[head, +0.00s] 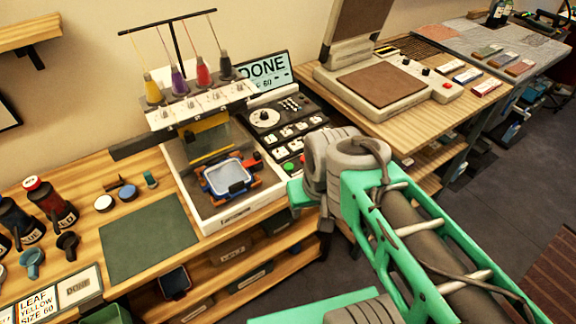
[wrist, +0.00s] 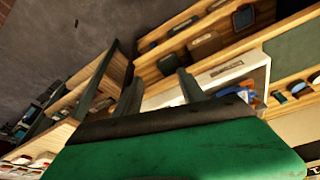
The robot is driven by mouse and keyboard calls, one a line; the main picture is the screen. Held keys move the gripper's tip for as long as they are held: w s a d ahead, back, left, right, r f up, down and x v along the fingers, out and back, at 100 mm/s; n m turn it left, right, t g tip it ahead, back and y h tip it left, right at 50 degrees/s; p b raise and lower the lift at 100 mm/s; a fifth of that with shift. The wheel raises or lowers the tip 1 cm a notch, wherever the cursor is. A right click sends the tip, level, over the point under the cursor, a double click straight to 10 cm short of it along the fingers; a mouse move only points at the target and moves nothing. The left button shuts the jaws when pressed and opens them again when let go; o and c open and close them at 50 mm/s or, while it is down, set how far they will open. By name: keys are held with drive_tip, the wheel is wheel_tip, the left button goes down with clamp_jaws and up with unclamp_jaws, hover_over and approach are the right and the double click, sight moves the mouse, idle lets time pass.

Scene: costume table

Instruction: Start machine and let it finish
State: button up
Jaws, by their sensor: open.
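The embroidery machine (head: 228,214) stands on the wooden bench, with a yellow, a purple, a red and a dark thread cone on top. Its screen (head: 264,71) reads DONE, with a smaller line ending in 60. Its dark control panel (head: 284,128) has a dial and several buttons. A hoop (head: 230,177) with blue and orange edges and pale fabric sits in the machine bed. My gripper (wrist: 158,88) is open and empty in the wrist view, in front of the machine's white front. In the head view my arm hides most of it, right of the machine.
A heat press (head: 385,85) stands open on the bench at the right. Shelves with bins (head: 232,250) are under the bench. Dark floor is free at the right.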

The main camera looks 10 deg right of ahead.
clamp_jaws()
idle(0.3)
idle(1.2)
